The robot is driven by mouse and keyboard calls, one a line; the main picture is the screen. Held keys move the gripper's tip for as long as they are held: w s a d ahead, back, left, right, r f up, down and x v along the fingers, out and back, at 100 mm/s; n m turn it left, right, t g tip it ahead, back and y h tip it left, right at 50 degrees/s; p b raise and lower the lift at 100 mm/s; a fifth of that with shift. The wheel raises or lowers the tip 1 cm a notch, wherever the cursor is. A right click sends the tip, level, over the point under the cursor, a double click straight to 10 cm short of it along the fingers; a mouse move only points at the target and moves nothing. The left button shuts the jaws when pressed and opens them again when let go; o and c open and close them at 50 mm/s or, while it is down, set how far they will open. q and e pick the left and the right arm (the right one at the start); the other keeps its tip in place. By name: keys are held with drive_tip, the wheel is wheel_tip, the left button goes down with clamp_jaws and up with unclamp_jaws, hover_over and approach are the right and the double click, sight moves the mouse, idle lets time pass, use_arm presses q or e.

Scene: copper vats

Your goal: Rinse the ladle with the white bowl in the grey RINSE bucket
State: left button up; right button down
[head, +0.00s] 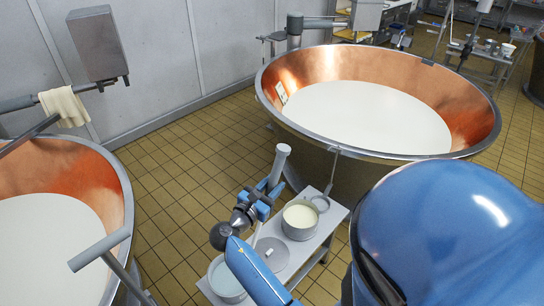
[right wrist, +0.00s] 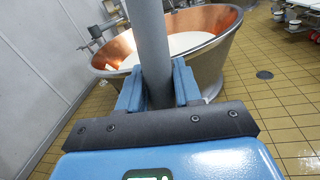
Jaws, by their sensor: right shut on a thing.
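My right gripper (head: 264,198) is shut on a thick grey handle (head: 281,163), which stands up tilted above the small table. In the right wrist view the same handle (right wrist: 152,60) runs between the two blue fingers (right wrist: 158,88). The handle's lower part passes behind my wrist, and the white bowl of the ladle is hidden. A grey bucket (head: 213,286) with pale bluish liquid stands at the table's near left end, partly covered by my arm. I cannot read any label on it. My left gripper is not in view.
A grey pot (head: 301,232) of cream liquid and a flat grey lid (head: 271,251) are on the grey table (head: 325,228). A large copper vat (head: 420,152) of milk stands behind, another (head: 118,190) at left with a T-shaped bar (head: 100,248). Tiled floor (head: 190,165) between them is clear.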

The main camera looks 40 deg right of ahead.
wheel_tip(320, 180, up, 6)
drive_tip(key=p, duration=0.6)
drive_tip(key=shift+r, duration=0.15)
wheel_tip(320, 180, up, 7)
drive_tip(key=shift+r, duration=1.1)
drive_tip(key=shift+f, duration=0.15)
